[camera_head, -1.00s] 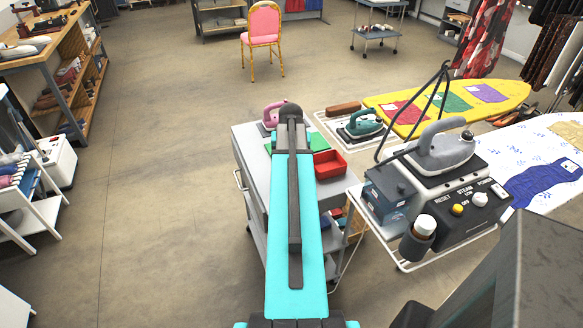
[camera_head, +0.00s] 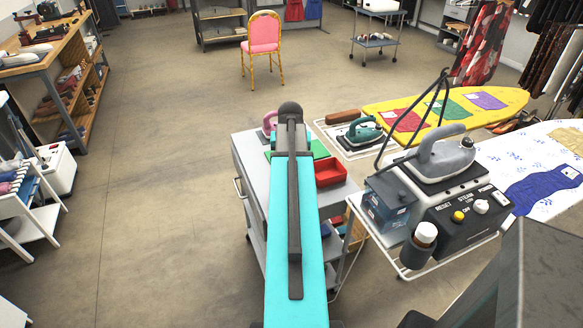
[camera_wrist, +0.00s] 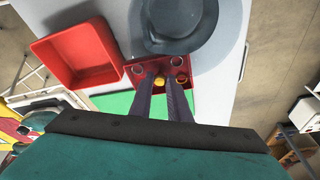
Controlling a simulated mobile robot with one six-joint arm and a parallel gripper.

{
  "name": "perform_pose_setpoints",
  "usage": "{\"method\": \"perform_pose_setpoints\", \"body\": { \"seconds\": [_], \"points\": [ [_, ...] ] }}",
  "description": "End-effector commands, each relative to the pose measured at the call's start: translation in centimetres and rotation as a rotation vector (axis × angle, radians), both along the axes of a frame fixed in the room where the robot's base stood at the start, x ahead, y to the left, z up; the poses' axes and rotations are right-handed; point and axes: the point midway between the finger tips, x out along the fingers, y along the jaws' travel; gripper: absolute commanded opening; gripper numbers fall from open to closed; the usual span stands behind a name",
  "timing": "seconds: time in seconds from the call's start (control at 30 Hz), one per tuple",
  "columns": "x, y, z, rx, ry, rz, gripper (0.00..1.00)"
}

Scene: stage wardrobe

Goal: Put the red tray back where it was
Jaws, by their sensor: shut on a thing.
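I cannot tell whether the tray is lifted off the surface. In the head view my arm hides the gripper and the small tray. A separate, deeper red bin (camera_head: 330,172), empty, stands on the grey trolley (camera_head: 250,165); it also shows in the wrist view (camera_wrist: 80,58).
A steam station (camera_head: 452,195) stands close on the right. Floor to the left is clear.

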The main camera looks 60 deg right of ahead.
Motion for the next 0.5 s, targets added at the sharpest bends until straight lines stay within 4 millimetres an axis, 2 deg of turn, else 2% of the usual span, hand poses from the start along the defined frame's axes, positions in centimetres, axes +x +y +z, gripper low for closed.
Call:
{"method": "perform_pose_setpoints", "body": {
  "seconds": [0.5],
  "points": [
    [0.1, -0.1, 7.7, -0.003, -0.002, 0.000, 0.00]
  ]
}}
